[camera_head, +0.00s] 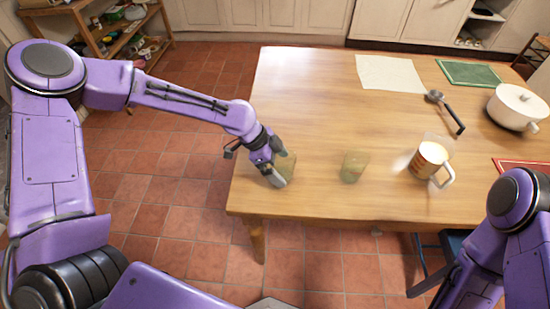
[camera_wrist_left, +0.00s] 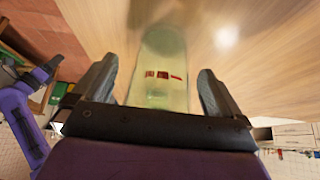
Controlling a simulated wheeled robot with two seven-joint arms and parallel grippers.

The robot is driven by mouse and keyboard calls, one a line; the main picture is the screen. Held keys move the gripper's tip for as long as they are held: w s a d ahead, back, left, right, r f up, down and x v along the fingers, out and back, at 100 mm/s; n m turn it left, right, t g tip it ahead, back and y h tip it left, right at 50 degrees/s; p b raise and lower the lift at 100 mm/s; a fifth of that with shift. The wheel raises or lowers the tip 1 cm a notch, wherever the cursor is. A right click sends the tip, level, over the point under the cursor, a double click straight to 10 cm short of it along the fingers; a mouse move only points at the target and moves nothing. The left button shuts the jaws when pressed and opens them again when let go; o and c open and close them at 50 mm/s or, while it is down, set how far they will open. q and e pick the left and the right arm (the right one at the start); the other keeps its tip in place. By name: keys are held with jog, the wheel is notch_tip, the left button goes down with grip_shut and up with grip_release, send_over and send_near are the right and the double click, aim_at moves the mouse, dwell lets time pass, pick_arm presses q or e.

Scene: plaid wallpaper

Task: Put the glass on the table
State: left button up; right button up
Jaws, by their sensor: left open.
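A greenish clear glass (camera_head: 288,162) is at the left front part of the wooden table (camera_head: 320,110), partly hidden behind my left gripper (camera_head: 272,172). In the left wrist view the glass (camera_wrist_left: 162,65) has small red marks and lies between the two fingers of my left gripper (camera_wrist_left: 157,90). The fingers are open, with a gap on each side of the glass. The glass appears to stand on the table. A second greenish glass (camera_head: 354,167) stands on the table to the right. My right gripper is out of view.
A mug with pale contents (camera_head: 430,160) stands right of the second glass. The table's left middle is clear.

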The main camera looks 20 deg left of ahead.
pick_arm(q)
jog(key=v, duration=1.1)
jog(key=shift+a+r+p, duration=0.2)
jog(key=shift+r+p, duration=0.1)
jog(key=shift+r, duration=0.05)
